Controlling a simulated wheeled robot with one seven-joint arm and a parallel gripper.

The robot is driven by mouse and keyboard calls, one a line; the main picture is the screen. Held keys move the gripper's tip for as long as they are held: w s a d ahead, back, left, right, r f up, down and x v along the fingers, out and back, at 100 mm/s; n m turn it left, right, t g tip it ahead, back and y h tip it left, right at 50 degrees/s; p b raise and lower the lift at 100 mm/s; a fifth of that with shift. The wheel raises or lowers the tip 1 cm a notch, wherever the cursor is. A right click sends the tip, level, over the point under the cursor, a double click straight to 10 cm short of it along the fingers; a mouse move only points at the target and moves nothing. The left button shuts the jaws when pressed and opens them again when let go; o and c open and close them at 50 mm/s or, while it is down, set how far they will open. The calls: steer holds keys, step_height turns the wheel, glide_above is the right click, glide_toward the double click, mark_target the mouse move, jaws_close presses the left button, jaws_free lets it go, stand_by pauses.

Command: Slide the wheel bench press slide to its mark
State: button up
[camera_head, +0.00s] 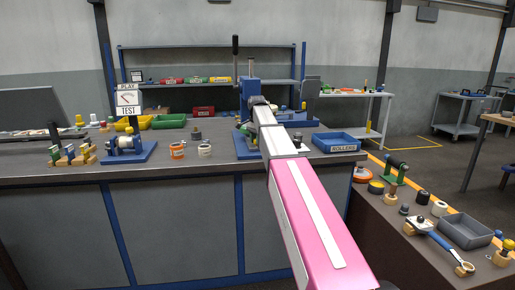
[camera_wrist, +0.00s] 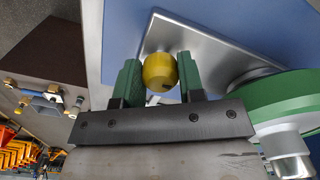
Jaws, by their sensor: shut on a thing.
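The bench press (camera_head: 248,90) is blue with a tall black-gripped lever and stands on the workbench beyond my arm. In the wrist view, my gripper (camera_wrist: 160,68) has its two green fingers on either side of a round yellow knob (camera_wrist: 159,73) and is shut on it. The knob sits over a silver metal plate (camera_wrist: 205,50) on a blue surface. A green wheel (camera_wrist: 285,105) with a silver hub is close on the right. My arm hides the lower front of the press in the head view. I cannot make out the slide's mark.
A blue bin (camera_head: 335,141) labelled ROLLERS is right of the press. White and orange rolls (camera_head: 178,150), a roller stand (camera_head: 126,146) and a TEST sign (camera_head: 129,100) are to the left. A lower bench with a grey tray (camera_head: 465,232) and tools is at the right.

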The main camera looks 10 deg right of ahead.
steer(key=shift+w, duration=2.1)
steer(key=o, duration=1)
